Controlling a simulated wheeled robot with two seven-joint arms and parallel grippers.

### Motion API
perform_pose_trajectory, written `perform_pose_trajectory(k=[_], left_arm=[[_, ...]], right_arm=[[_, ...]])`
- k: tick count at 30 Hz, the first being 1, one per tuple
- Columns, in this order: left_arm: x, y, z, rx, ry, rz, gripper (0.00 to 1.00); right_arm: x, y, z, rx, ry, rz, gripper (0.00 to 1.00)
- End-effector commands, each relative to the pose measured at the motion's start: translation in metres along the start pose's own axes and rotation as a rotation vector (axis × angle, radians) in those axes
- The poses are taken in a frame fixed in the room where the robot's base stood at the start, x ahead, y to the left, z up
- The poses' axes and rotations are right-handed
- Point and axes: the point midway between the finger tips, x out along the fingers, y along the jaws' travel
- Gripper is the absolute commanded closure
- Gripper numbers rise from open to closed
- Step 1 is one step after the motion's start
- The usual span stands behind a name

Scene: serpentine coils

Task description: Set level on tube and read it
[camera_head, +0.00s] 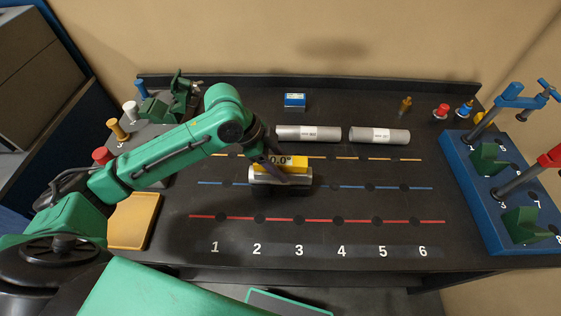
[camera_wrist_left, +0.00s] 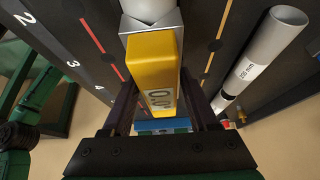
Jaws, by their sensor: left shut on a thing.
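The fingers hide part of the level and tube. My right gripper is not in view.
Two silver tubes (camera_head: 309,133) (camera_head: 380,136) with labels lie behind the orange line. A small blue box (camera_head: 294,100) stands at the back. A blue clamp rack (camera_head: 477,206) with green blocks is at right. A yellow tray (camera_head: 133,220) is at left. The numbered front is clear.

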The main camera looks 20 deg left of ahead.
Motion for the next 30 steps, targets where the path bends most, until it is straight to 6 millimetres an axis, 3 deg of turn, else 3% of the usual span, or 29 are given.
perform_pose_trajectory(k=[1,2,4,5,13,17,30], left_arm=[[0.0,0.0,0.0,0.0,0.001,-0.001,1.0],[0.0,0.0,0.0,0.0,0.001,-0.001,0.36],[0.0,0.0,0.0,0.001,0.001,-0.001,0.1],[0.0,0.0,0.0,0.001,0.001,-0.001,0.05],[0.0,0.0,0.0,0.0,0.0,0.0,0.05],[-0.01,-0.001,0.0,0.0,-0.001,-0.002,0.05],[-0.127,-0.001,0.0,0.001,0.0,-0.006,0.05]], right_arm=[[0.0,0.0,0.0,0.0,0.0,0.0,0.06],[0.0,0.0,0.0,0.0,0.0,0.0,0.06],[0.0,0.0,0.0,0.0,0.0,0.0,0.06],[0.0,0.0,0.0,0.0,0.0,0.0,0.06],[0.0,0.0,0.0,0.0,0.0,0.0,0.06],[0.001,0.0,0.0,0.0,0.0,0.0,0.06],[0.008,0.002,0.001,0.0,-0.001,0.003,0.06]])
